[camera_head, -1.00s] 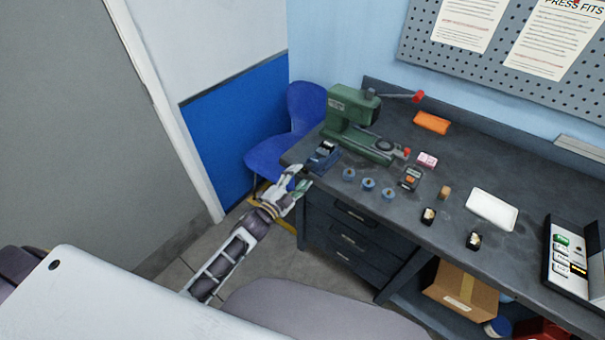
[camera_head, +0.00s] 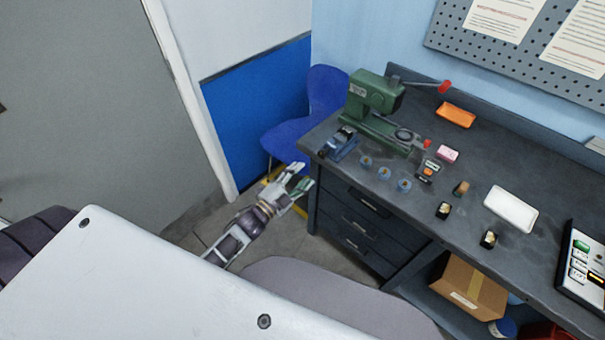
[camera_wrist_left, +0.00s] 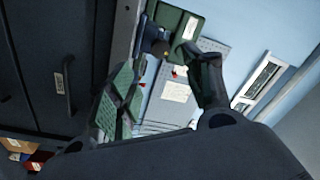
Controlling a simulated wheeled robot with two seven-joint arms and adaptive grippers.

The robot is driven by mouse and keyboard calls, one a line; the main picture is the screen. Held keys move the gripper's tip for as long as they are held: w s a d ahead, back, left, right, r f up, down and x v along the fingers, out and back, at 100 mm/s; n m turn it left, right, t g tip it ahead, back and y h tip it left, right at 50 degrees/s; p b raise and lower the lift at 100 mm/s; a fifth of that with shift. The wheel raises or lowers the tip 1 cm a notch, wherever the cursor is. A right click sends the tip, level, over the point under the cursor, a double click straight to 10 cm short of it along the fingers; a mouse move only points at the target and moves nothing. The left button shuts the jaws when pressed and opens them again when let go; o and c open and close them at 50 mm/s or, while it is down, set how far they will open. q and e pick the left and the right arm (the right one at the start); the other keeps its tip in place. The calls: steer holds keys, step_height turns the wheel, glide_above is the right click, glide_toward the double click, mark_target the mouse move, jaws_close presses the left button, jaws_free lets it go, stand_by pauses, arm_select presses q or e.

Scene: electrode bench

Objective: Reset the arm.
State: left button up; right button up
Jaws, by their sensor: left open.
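My left gripper (camera_head: 297,181) is open and empty in the head view, in front of the bench's left end and beside its drawers. Its fingers point up and right, toward the blue chair. In the left wrist view the two fingers (camera_wrist_left: 165,90) stand apart, one with green pads, and nothing is between them. My right gripper is in neither view.
The dark bench (camera_head: 470,170) holds a green press (camera_head: 375,100), several small parts, an orange tray (camera_head: 456,115) and a white tray (camera_head: 511,209). A blue chair (camera_head: 290,135) stands behind the gripper. A cardboard box (camera_head: 468,287) sits under the bench. Floor left of the drawers is clear.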

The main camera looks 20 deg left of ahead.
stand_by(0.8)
arm_select(q)
steer(key=s+a+f+n+g+y, duration=0.25)
steer(key=s+f, duration=0.25)
steer(key=f, duration=0.7)
steer(key=s+a+f+n+g+y, duration=0.1)
steer(key=s+a+f+n+g, duration=0.3)
steer(key=f, duration=0.7)
steer(key=s+a+f+n+g+y, duration=0.2)
steer(key=s+a+f+n, duration=0.3)
steer(key=f, duration=0.7)
steer(key=s+f+g, duration=0.3)
steer(key=s+f, duration=0.3)
steer(key=s, duration=0.4)
steer(key=s+f+g+y, duration=0.1)
steer(key=s+f+g, duration=0.1)
steer(key=s+f, duration=0.55)
steer(key=s+f+g, duration=0.3)
steer(key=s+f, duration=0.2)
steer(key=s, duration=0.7)
steer(key=s+d+f, duration=0.1)
steer(key=s+d, duration=0.2)
steer(key=s, duration=0.2)
steer(key=shift+n, duration=0.55)
steer(key=shift+w+d+f, duration=0.1)
steer(key=shift+w+d, duration=0.8)
steer(key=shift+w, duration=0.25)
steer(key=shift+w+d+f, duration=0.1)
steer(key=shift+w+d, duration=0.8)
steer(key=shift+w, duration=0.2)
